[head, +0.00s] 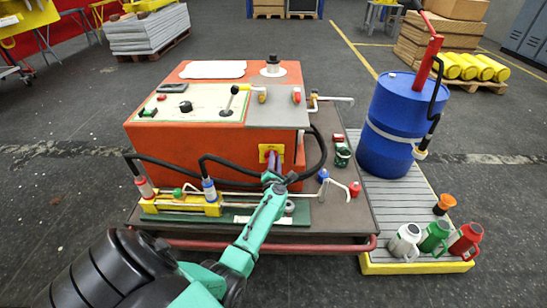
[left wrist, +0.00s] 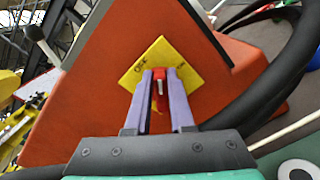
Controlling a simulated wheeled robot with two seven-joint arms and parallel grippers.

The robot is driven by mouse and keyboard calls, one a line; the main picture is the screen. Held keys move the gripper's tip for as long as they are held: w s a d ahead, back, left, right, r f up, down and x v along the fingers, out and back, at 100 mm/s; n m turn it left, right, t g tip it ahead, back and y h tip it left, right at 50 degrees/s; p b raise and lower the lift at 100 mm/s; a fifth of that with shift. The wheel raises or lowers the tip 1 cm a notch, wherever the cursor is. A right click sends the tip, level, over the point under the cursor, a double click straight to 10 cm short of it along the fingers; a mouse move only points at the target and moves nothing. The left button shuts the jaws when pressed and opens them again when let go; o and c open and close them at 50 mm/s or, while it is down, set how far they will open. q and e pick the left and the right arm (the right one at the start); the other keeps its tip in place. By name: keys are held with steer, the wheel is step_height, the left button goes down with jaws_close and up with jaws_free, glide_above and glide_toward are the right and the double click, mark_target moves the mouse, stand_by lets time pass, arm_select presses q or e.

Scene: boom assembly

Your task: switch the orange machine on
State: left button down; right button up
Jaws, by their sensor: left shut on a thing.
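The orange machine (head: 205,140) stands on a low cart in the middle of the head view. A yellow switch plate (head: 264,150) is on its front face, and it shows tilted like a diamond in the left wrist view (left wrist: 160,52). A red switch knob (left wrist: 160,90) with a white mark sits on the plate between the purple-grey fingers. My left gripper (left wrist: 160,78) is shut on this knob, one finger on each side. In the head view my left gripper (head: 272,168) covers most of the knob. My right gripper is out of view.
Black hoses (head: 320,150) loop close to the right of the gripper. A yellow block with cylinders (head: 180,205) lies left of the arm. A blue drum (head: 395,120) and several jugs (head: 436,236) stand on a grey platform at right. The floor around is mostly clear.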

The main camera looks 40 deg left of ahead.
arm_select(q)
steer(key=shift+w+d+f+m+p, duration=0.15)
steer(key=shift+f+m, duration=0.15)
steer(key=shift+m, duration=1.35)
steer(key=shift+d+f+m+p, duration=0.1)
steer(key=shift+f+m, duration=0.25)
steer(key=shift+m, duration=1.35)
steer(key=shift+w+d+f+m+p, duration=0.15)
steer(key=shift+f+m, duration=0.15)
steer(key=shift+m, duration=1.35)
steer(key=shift+s, duration=0.1)
steer(key=shift+a, duration=0.1)
steer(key=c, duration=0.8)
jaws_free()
